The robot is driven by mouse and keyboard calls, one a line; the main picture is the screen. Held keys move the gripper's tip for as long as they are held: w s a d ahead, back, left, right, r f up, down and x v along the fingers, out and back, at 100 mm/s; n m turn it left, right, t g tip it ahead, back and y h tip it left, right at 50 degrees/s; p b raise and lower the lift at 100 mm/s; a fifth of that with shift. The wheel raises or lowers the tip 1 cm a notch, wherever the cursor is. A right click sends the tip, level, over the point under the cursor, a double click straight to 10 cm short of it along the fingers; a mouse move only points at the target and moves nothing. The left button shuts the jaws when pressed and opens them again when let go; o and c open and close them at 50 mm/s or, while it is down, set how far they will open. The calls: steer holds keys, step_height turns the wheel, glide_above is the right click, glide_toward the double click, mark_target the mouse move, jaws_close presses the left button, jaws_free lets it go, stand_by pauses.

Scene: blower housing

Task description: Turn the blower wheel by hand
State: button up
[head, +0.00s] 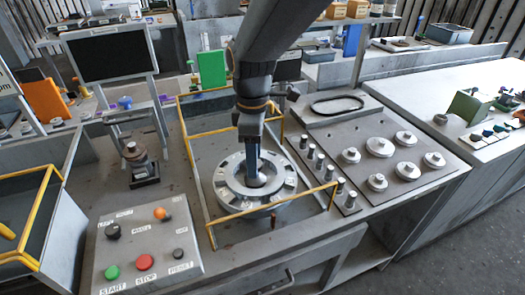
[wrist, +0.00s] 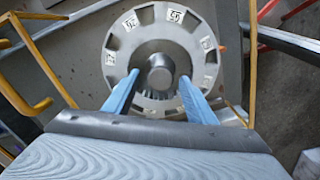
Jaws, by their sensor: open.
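The blower wheel (head: 229,190) is a round grey ring with slots around it, lying inside a yellow-railed station on the bench. In the wrist view the wheel (wrist: 207,62) shows white number labels on its ring and a round grey hub (wrist: 160,68) at its centre. My gripper (head: 253,178) points down over the middle of the wheel. In the wrist view my gripper (wrist: 160,92) has its two blue fingers apart, one on each side of the hub's near part. I cannot tell whether they touch anything. Part of the wheel's near side is hidden by the fingers.
Yellow rails (head: 275,205) run around the wheel. A control panel (head: 147,245) with green, red and black buttons stands at the front left. A plate with several round metal parts (head: 379,146) lies to the right. A dark monitor (head: 108,53) stands at the back left.

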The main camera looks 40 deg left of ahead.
steer(key=shift+r+b, duration=1.1)
steer(key=shift+r, duration=2.8)
